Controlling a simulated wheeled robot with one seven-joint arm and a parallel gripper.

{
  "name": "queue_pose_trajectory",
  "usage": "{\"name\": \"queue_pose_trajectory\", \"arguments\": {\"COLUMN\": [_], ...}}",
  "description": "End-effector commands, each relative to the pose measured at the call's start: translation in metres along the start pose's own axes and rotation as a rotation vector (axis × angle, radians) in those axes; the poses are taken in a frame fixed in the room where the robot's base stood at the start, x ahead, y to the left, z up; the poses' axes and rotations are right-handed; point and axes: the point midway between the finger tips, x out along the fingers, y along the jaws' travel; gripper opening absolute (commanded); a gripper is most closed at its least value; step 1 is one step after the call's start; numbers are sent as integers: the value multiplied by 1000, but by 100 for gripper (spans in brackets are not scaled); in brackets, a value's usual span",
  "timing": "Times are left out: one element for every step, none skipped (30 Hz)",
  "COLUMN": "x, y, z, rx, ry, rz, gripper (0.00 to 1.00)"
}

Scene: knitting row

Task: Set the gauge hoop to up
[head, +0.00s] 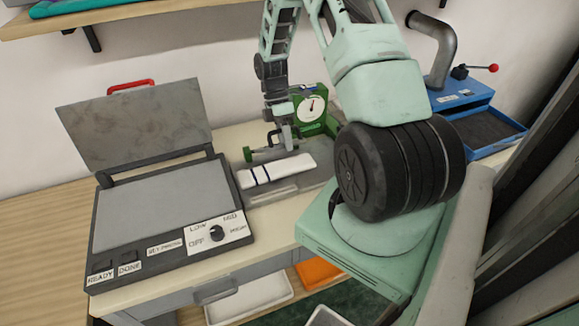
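The green gauge (317,118) with a round white dial stands at the back of the worktop, right of the flat press. A green-ended metal piece (262,153), perhaps part of the gauge hoop, shows just left of my gripper; I cannot make out the hoop's shape or position. My gripper (283,146) points down in front of the gauge, close to this piece. Its fingers are small and overlap the metal parts, so I cannot tell whether it is open, shut or touching. A white strip with blue lines (283,170) lies on the grey plate below it.
The flat press (160,207) stands at left with its lid (140,125) raised and a dial and labels in front. A blue machine (462,98) with a pipe and red-knobbed lever stands at back right. A shelf (110,15) hangs above. Below are a drawer and white tray (250,297).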

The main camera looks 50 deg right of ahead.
Motion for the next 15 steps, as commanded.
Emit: {"name": "queue_pose_trajectory", "arguments": {"x": [13,20,28,34,38,44,48,52,56,60,62,65,67,69,71], "y": [-1,-2,-3,-4,-5,-5,-5,-5,-5,-6,-6,-6,-5,-6,-6], "z": [0,0,0,0,0,0,0,0,0,0,0,0,0,0,0], "rx": [0,0,0,0,0,0,0,0,0,0,0,0,-1,-1,-1], "ry": [-1,-1,-1,-2,-2,-2,-2,-2,-2,-2,-2,-2,-2,-1,-1], "rz": [-2,6,22,34,56,84,105,125,152,169,186,204,218,227,241], "gripper": [34,34,34,34,34,34,34,34,34,34,34,34,34,34,34]}}
